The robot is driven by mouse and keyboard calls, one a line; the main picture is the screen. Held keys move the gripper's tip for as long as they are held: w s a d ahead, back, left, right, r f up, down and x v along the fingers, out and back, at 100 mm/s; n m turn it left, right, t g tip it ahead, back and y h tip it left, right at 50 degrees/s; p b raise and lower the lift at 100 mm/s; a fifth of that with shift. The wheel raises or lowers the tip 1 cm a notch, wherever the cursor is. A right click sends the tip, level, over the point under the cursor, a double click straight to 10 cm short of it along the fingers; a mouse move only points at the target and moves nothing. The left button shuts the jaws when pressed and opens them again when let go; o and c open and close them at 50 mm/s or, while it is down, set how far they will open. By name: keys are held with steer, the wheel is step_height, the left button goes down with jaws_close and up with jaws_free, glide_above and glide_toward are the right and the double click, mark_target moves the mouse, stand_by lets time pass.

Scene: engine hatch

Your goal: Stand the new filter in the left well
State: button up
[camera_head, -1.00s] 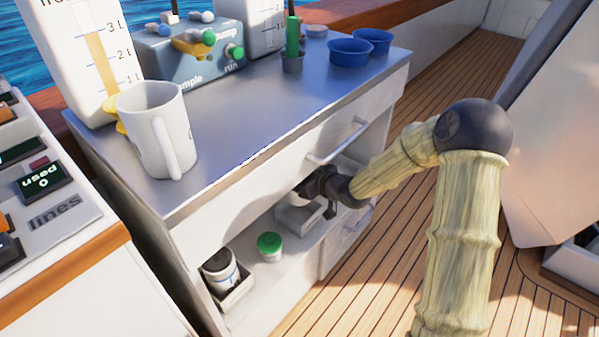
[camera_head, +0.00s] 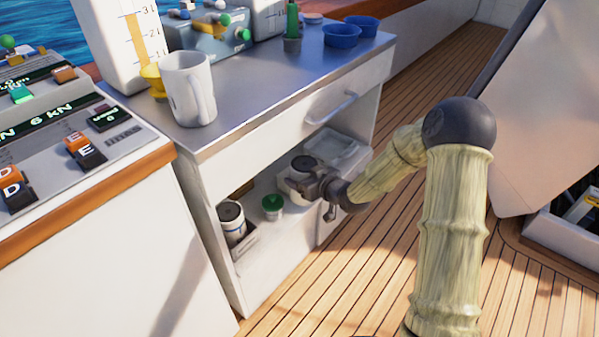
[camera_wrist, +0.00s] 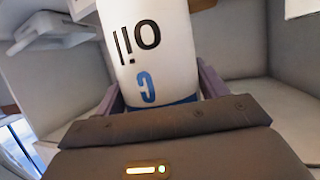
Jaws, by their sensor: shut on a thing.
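My gripper (camera_head: 322,187) is shut on a white filter (camera_head: 297,186) with a dark top, at the open front of the cabinet. In the wrist view the filter (camera_wrist: 148,45) stands between my two fingers (camera_wrist: 160,100), with "oil" and a blue "C" on it and a blue band low down. My gripper hides part of it in the head view. A second white canister (camera_head: 233,225) with a dark top and a blue stripe stands in a small tray on the shelf at the left. I cannot make out the left well in either view.
A green-topped container (camera_head: 272,203) is on the shelf left of the held filter. A pale tray (camera_head: 345,148) is behind it. The worktop (camera_head: 260,95) holds a white mug (camera_head: 186,88) and blue bowls (camera_head: 341,36). A deck opening (camera_head: 568,232) lies at the right; wooden deck is clear between.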

steer(key=s+d+f+m+t+h+p, duration=0.1)
steer(key=s+d+f+m+h+p, duration=0.1)
steer(key=d, duration=0.6)
steer(key=s+d+f+m+t+h+p, duration=0.2)
steer(key=s+d+f+m+h+p, duration=0.1)
steer(key=d+f+m+h+p, duration=0.2)
steer(key=d+h+p, duration=0.1)
steer(key=d+p, duration=0.1)
steer(key=shift+s+d+h, duration=0.2)
steer(key=shift+d+h, duration=0.1)
steer(key=shift+d, duration=0.1)
steer(key=shift+w, duration=0.1)
